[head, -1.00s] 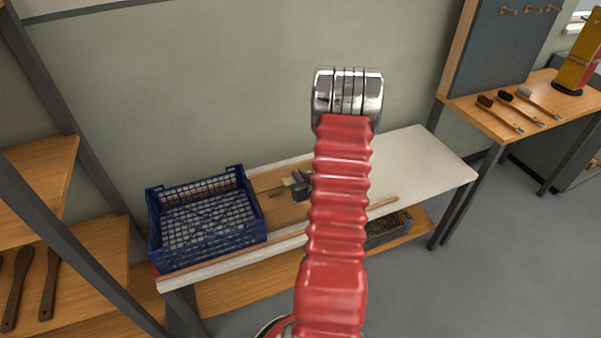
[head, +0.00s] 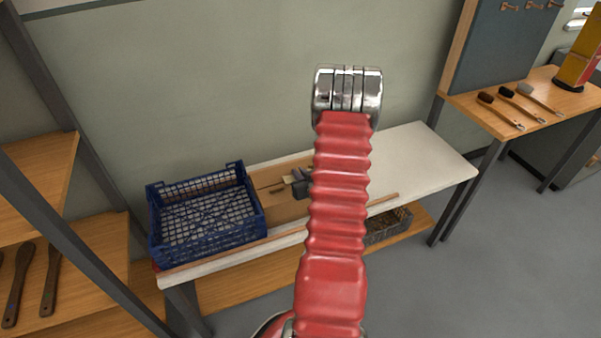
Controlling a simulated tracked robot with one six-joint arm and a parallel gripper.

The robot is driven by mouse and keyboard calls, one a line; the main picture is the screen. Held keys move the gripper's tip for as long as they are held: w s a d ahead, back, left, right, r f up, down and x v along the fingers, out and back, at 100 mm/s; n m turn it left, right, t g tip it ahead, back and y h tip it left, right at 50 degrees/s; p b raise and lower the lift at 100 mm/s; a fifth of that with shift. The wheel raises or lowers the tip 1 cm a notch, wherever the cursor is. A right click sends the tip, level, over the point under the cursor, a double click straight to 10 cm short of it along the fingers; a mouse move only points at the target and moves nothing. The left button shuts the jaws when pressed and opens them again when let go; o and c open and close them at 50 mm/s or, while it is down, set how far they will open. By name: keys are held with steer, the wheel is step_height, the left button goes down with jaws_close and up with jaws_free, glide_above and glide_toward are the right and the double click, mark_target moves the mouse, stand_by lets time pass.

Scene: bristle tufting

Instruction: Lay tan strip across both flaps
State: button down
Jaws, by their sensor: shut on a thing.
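My gripper (head: 301,184) is a small dark grey shape over the white-topped bench, just left of my red arm, which hides much of it. It is shut on a small tan piece (head: 288,180), which looks like the tan strip; only a short part of it shows. Below it lies a brown cardboard box (head: 281,207) with a dark slit line on its top, where the flaps seem to be. The right side of the box is hidden behind my arm. I cannot tell whether the strip touches the flaps.
A blue mesh crate (head: 207,216) stands at the left end of the bench (head: 425,160), close beside the cardboard. The bench's right end is clear. A dark bin (head: 388,226) sits on the lower shelf. Several brushes (head: 520,104) lie on the right table.

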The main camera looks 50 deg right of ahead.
steer(key=shift+f, duration=0.1)
steer(key=c, duration=1.8)
jaws_free()
steer(key=v, duration=1.3)
steer(key=shift+s, duration=0.3)
steer(key=shift+a, duration=0.2)
